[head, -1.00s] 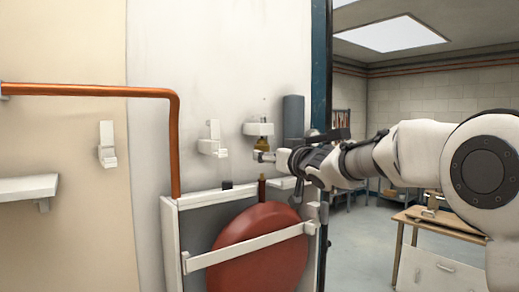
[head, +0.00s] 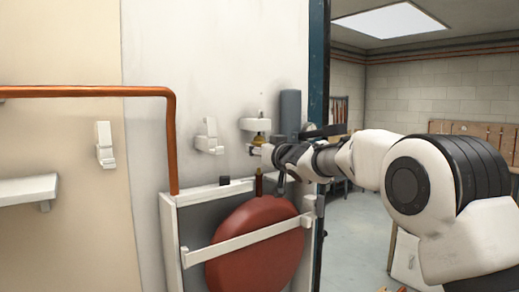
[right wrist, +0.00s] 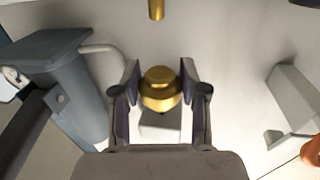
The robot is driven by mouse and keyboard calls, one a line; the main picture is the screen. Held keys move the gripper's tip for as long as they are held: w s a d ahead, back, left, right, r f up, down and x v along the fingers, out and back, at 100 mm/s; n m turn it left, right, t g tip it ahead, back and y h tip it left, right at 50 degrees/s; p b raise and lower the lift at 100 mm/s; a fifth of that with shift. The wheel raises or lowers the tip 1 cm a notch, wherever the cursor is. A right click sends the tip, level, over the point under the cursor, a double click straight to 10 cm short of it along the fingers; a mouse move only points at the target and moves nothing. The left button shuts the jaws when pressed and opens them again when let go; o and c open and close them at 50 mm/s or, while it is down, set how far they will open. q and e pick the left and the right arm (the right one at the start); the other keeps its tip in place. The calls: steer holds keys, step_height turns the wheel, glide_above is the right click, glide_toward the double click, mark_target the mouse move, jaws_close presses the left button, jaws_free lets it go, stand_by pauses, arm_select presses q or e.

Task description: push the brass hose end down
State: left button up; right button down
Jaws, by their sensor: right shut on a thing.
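The brass hose end (head: 259,139) shows just under a white wall bracket (head: 255,124) in the head view. In the right wrist view the brass hose end (right wrist: 160,88) sits between the two fingers of my right gripper (right wrist: 160,80), which is shut on it. The right gripper (head: 256,149) is at the hose end in the head view and partly hides it. A brass stub (head: 259,182) stands below, apart from the hose end; a brass tip (right wrist: 156,10) also shows at the wrist view's top edge. My left gripper is not in view.
A grey cylinder (head: 290,115) stands close beside the right gripper. Below is a white frame (head: 170,245) with a red round tank (head: 245,230) behind a white bar. Another white bracket (head: 209,138) and a copper pipe (head: 172,150) are to the left.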

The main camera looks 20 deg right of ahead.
mark_target(258, 170)
step_height(258, 170, down, 6)
steer(key=b, duration=0.3)
steer(key=shift+r, duration=0.25)
steer(key=shift+f, duration=0.2)
steer(key=c, duration=0.7)
jaws_free()
steer(key=shift+f, duration=0.1)
steer(key=shift+o, duration=0.6)
steer(key=shift+w, duration=0.4)
steer(key=shift+s, duration=0.5)
steer(key=s+d, duration=0.2)
steer(key=s, duration=0.8)
steer(key=shift+s, duration=0.3)
steer(key=shift+f, duration=0.1)
